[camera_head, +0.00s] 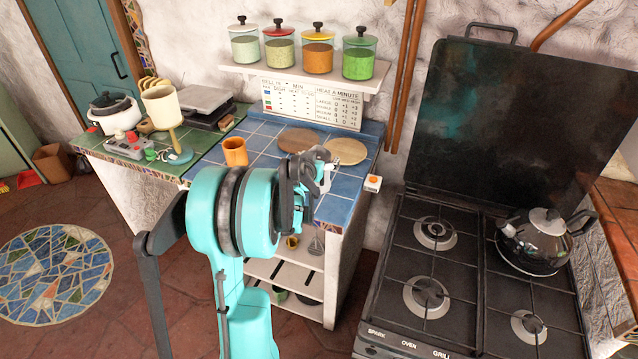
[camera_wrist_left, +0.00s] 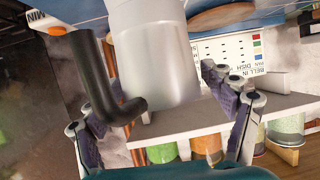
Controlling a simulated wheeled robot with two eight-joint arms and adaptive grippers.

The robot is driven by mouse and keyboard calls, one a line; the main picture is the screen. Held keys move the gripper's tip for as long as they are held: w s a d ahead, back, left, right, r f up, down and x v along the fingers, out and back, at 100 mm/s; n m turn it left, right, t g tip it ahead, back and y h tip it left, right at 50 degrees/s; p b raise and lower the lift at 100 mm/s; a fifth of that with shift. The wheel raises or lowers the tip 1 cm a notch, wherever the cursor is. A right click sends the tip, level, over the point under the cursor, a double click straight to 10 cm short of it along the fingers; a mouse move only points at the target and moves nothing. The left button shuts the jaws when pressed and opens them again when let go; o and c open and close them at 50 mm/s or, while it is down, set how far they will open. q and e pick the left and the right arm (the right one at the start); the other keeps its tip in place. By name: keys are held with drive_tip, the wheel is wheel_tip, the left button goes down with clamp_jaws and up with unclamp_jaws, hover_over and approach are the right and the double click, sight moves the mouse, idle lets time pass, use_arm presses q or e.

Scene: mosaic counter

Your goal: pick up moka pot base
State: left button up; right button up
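The moka pot base shows in the left wrist view as a pale grey metal cylinder (camera_wrist_left: 158,60) with a black angled handle (camera_wrist_left: 100,80) on its left side. That view is upside down. My left gripper (camera_head: 325,172) reaches over the front right of the blue-tiled counter in the head view. Its fingers are spread in the left wrist view (camera_wrist_left: 170,105), one on each side of the pot base. The handle partly hides the left finger; firm contact is not visible. In the head view the gripper mostly hides the pot base. My right gripper is out of view.
On the blue-tiled counter (camera_head: 262,160) stand an orange mug (camera_head: 235,152) and two round boards, one brown (camera_head: 298,140) and one pale (camera_head: 346,151). A shelf with jars (camera_head: 300,76) hangs behind. A stove with a kettle (camera_head: 540,240) is at right.

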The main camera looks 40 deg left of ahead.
use_arm(q)
drive_tip(key=c, duration=1.5)
drive_tip(key=shift+r, duration=0.1)
